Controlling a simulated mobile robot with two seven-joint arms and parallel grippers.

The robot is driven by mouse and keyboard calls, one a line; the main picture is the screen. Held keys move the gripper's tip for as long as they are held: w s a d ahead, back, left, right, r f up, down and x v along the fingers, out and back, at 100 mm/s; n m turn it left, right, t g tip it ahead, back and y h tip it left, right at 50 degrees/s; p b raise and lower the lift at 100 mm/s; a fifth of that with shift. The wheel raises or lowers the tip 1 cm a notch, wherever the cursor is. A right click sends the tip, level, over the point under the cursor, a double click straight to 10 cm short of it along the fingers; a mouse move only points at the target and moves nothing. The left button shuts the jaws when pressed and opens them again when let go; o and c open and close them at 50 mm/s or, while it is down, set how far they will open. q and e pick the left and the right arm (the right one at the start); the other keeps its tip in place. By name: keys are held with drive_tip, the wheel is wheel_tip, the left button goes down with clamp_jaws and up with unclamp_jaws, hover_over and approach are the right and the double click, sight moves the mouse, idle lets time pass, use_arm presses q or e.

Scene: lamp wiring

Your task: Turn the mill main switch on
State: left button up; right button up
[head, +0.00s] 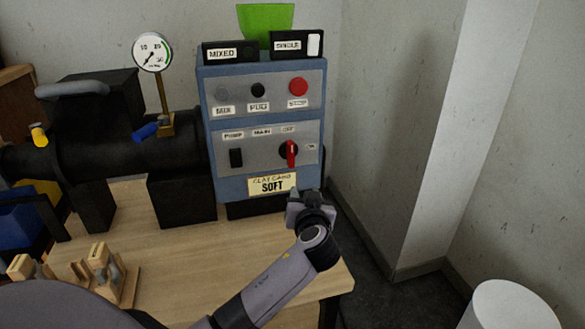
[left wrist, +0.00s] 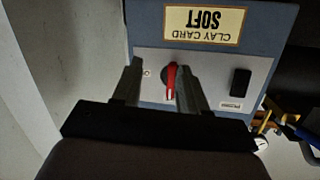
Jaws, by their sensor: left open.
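The main switch is a red handle on a round black base (head: 291,153), low on the right of the blue control box (head: 262,184). Its handle stands upright, in line with the OFF label above it; the ON label is to its right. My left gripper (head: 309,203) is in front of the box's lower right corner, just below the switch. In the left wrist view, upside down, the red handle (left wrist: 171,84) shows between the spread fingers (left wrist: 160,72), nearer one of them. The gripper is open and empty; contact cannot be told. My right gripper is not in view.
A black rocker switch (head: 236,158) sits left of the main switch. Buttons, including a red one (head: 298,87), are above. A yellow clay card (head: 272,184) is below. A black mill body with a gauge (head: 152,52) stands to the left. Wooden pieces (head: 103,262) lie front left.

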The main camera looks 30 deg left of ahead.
sight(292, 150)
use_arm(q)
drive_tip(key=shift+w+a+r+n+g+y+b, duration=0.1)
drive_tip(key=shift+w+a+r+n+y+b, duration=0.1)
drive_tip(key=shift+w+a+r+n+y, duration=0.75)
drive_tip(key=shift+w+a+r+n+g+y+b, duration=0.1)
drive_tip(key=shift+w+a+r+n+y+b, duration=0.25)
drive_tip(key=shift+w+a+r, duration=1.1)
drive_tip(key=shift+w+a+r+n+g+y+b, duration=0.1)
drive_tip(key=shift+w+a+r+n+y, duration=0.5)
drive_tip(key=shift+w+a+r+n, duration=0.6)
drive_tip(key=shift+s+a+f+m, duration=0.15)
drive_tip(key=shift+s+a+m, duration=0.1)
drive_tip(key=shift+s+m, duration=0.2)
clamp_jaws()
